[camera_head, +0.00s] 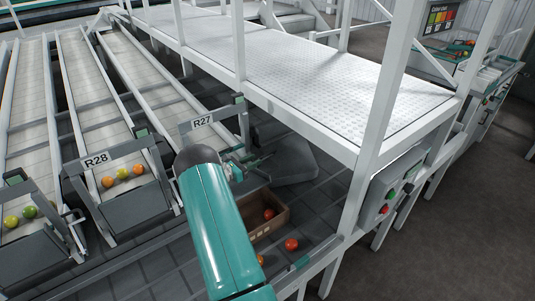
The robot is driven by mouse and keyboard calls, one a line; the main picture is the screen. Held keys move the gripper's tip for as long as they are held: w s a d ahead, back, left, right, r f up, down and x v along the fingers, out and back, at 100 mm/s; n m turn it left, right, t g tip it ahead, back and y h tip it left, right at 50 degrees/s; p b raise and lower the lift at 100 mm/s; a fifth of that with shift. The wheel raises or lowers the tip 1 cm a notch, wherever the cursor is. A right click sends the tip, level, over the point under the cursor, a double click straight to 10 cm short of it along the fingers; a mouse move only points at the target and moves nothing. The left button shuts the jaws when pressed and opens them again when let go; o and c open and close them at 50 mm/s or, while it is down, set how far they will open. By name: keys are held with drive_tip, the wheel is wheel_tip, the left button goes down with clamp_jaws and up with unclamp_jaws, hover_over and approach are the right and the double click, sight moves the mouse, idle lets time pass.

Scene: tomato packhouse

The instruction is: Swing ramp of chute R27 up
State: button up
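Chute R27 carries its label (202,122) on a grey crossbar, with posts with green caps beside it. My teal arm reaches up from the bottom and covers the lower end of this chute. My gripper (240,166) is at the arm's far end, small and partly hidden, close to the metal parts right of the label. I cannot tell whether it touches them or is open or shut. The R27 ramp is mostly hidden behind my arm, so its angle is unclear. A dark grey slab (292,163) lies just right of the gripper; I cannot tell whether it belongs to the ramp.
A brown crate (270,228) with red tomatoes stands right of my arm. A loose red tomato (291,244) lies in front of it. Chute R28 (96,158) holds several tomatoes behind its end plate. A white walkway frame (372,120) and control box (388,196) stand right.

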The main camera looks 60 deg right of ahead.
sight(269, 153)
drive_tip(key=x, duration=0.8)
drive_tip(key=shift+s+d, duration=0.1)
drive_tip(key=shift+d, duration=0.25)
clamp_jaws()
